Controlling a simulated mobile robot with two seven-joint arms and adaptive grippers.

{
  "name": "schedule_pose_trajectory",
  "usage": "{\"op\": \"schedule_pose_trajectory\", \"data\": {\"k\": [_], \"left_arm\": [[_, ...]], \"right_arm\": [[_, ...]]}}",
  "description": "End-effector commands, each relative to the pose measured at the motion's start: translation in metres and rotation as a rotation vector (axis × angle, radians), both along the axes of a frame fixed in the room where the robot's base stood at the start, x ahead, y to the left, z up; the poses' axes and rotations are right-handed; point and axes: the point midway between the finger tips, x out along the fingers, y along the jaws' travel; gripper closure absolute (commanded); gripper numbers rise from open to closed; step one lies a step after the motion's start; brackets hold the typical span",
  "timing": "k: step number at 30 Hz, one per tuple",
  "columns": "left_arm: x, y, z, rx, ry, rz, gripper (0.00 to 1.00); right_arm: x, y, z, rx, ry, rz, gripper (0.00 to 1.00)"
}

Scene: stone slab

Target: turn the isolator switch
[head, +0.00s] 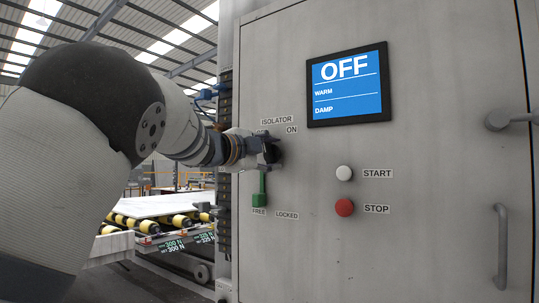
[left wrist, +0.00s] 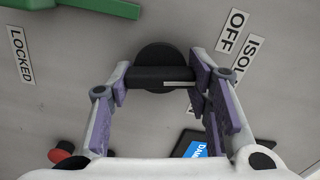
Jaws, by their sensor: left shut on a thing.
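The isolator switch is a black round knob with a bar handle on the grey cabinet front, seen in the left wrist view (left wrist: 150,76). My left gripper (head: 270,152) is at it below the ISOLATOR label (head: 277,121). In the left wrist view its two fingers (left wrist: 160,85) are shut on the bar, one at each end. A pale line on the bar points right in that view, toward the side between the OFF label (left wrist: 233,31) and the partly hidden ON label. In the head view the gripper hides the knob. My right gripper is not in view.
A green lever (head: 260,190) hangs just below, above the FREE label (head: 259,211), with LOCKED beside it. A blue screen (head: 347,85) reads OFF, WARM, DAMP. A white START button (head: 343,173) and red STOP button (head: 344,207) are to the right. A roller conveyor (head: 150,222) stands left.

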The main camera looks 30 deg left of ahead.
Motion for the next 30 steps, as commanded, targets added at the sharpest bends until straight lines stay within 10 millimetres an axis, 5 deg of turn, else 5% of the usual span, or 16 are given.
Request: {"op": "schedule_pose_trajectory", "data": {"k": [15, 30], "left_arm": [[0.0002, 0.0009, 0.0018, -0.366, 0.028, 0.000, 0.83], [0.0002, 0.0005, 0.0023, -0.465, 0.036, -0.001, 0.83]], "right_arm": [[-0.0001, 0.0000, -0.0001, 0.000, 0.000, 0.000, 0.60], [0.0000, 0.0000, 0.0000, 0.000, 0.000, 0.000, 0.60]]}}
